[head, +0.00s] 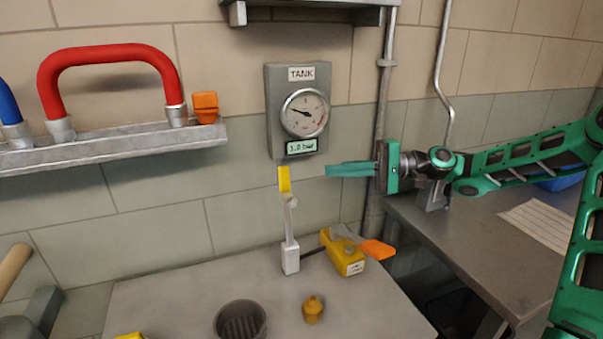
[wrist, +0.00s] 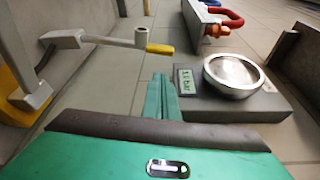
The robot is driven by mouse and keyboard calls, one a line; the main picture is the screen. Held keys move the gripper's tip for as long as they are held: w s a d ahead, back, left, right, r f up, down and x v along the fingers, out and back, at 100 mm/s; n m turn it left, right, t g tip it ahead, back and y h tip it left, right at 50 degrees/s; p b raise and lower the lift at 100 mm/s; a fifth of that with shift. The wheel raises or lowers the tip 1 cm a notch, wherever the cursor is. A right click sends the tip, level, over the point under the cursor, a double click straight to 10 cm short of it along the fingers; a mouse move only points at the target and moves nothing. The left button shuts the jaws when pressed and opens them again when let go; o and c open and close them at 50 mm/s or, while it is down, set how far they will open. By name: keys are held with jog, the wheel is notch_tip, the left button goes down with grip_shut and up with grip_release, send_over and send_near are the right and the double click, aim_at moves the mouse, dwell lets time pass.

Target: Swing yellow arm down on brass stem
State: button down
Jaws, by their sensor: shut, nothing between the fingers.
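The yellow arm is a grey lever with a yellow end (head: 284,180) and a small round socket below it. It stands nearly upright from a pale block (head: 290,258) on the bench. The wrist view shows its yellow end (wrist: 160,48) and socket (wrist: 142,36) beyond my fingertips. A short brass stem (head: 313,309) stands on the bench, right of the drain; I cannot make it out in the wrist view. My gripper (head: 329,170) is shut and empty. It points left, just right of the yellow end and apart from it.
A gauge box (head: 297,70) hangs on the wall just above my fingers, close in the wrist view (wrist: 232,78). A yellow box with an orange handle (head: 346,252) sits right of the block. A round drain (head: 240,320) is in the bench (head: 180,290). A shelf (head: 110,147) holds red and blue handles.

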jog(key=a, duration=1)
jog(key=shift+w+f, duration=0.2)
jog(key=shift+f, duration=0.1)
jog(key=shift+d, duration=0.1)
